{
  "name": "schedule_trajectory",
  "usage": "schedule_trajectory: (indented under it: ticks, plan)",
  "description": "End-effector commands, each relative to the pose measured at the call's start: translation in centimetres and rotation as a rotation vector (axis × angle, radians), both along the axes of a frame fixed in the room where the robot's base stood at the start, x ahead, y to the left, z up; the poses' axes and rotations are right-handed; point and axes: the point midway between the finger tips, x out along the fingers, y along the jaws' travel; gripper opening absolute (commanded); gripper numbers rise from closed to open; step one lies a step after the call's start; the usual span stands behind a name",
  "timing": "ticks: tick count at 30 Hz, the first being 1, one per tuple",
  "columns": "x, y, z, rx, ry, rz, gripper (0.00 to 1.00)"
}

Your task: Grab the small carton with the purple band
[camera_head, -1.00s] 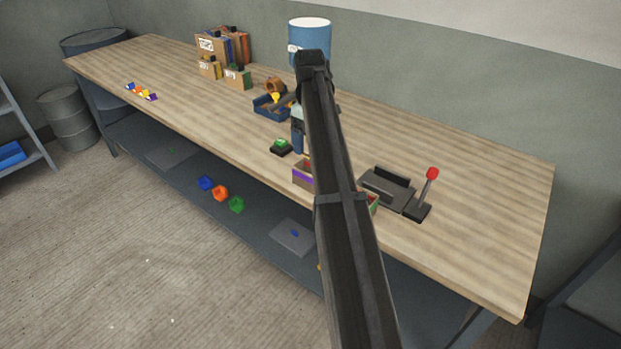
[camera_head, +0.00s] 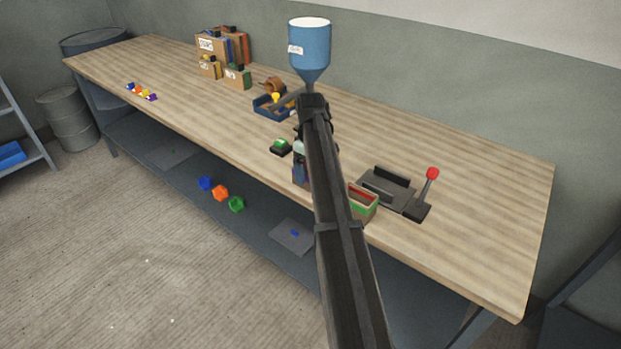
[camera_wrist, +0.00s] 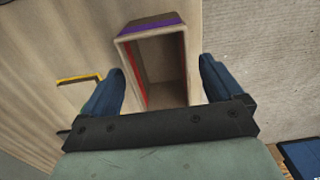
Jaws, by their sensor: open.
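The small carton with the purple band (camera_wrist: 153,25) shows in the wrist view as an open-topped box with a reddish inner side. My gripper (camera_wrist: 162,70) is open, with one blue finger on each side of the carton. Whether the fingers touch it I cannot tell. In the head view my gripper (camera_head: 299,172) is low at the table's front edge, and my arm and gripper hide most of the carton.
A green-banded carton (camera_head: 362,204) stands just right of my arm, beside a dark grey fixture (camera_head: 387,187) and a red-knobbed lever (camera_head: 424,196). A green button (camera_head: 281,147) and a blue tray (camera_head: 272,110) lie behind. A blue hopper (camera_head: 309,50) hangs above.

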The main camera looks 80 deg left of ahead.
Motion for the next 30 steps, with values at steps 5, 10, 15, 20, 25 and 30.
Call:
schedule_trajectory:
  ticks: [5, 10, 15, 20, 25, 30]
  plan:
    - [-0.01, 0.01, -0.19, 0.001, 0.000, 0.000, 0.94]
    - [-0.01, 0.01, -0.18, 0.000, 0.000, 0.000, 0.83]
    - [-0.01, 0.01, -0.18, 0.000, 0.000, 0.000, 0.67]
    - [-0.01, 0.01, -0.17, 0.000, 0.000, 0.000, 0.52]
    - [-0.02, 0.01, -0.17, 0.000, 0.000, 0.000, 0.38]
    - [-0.01, 0.01, -0.14, 0.000, 0.000, 0.000, 0.38]
